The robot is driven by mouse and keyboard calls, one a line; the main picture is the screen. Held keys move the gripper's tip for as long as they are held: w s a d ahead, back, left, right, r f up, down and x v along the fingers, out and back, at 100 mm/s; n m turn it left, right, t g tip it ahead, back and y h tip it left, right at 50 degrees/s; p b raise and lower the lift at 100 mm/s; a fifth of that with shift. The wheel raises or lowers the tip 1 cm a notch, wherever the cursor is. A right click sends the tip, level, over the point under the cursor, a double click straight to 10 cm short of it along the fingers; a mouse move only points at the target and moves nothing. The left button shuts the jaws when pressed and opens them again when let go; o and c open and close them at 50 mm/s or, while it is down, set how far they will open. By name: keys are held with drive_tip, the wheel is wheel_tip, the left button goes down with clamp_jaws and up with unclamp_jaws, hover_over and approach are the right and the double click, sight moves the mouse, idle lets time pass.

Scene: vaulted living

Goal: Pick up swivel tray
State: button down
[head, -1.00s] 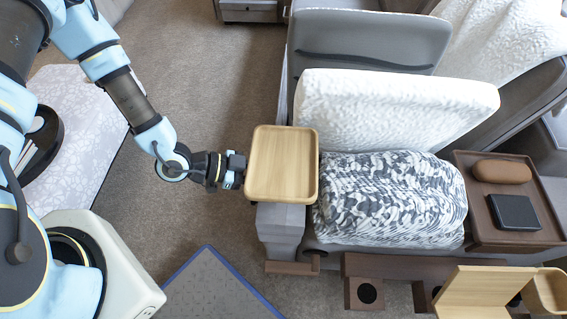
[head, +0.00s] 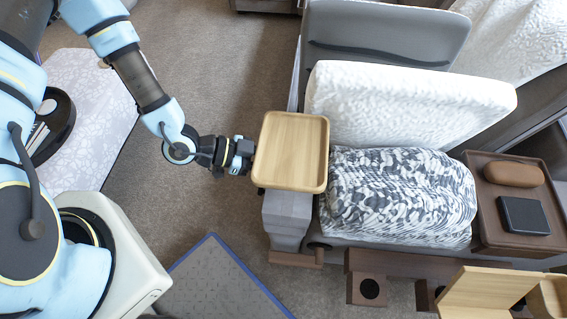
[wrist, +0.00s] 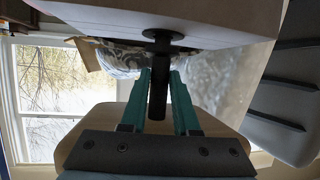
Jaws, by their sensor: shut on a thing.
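The swivel tray (head: 291,150) is a square, light wooden tray with a raised rim. In the head view it sits over the end of the grey sofa arm (head: 287,215), and its top is empty. My gripper (head: 246,156) is at the tray's left edge. In the wrist view the gripper's teal fingers (wrist: 160,98) lie on either side of a black post (wrist: 158,85), with the tray's wood (wrist: 80,125) behind them. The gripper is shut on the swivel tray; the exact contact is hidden. I cannot tell whether the tray is clear of the sofa arm.
A white cushion (head: 405,105) and a patterned blanket or cushion (head: 398,198) lie right of the tray. Farther right is a brown tray (head: 484,232) with a dark flat box (head: 524,216). A blue-edged grey mat (head: 222,285) lies below. Carpet is open at upper left.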

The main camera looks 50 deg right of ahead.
sight(282, 150)
wheel_tip(282, 150, up, 8)
drive_tip(key=shift+r+b, duration=0.2)
drive_tip(key=shift+b, duration=0.15)
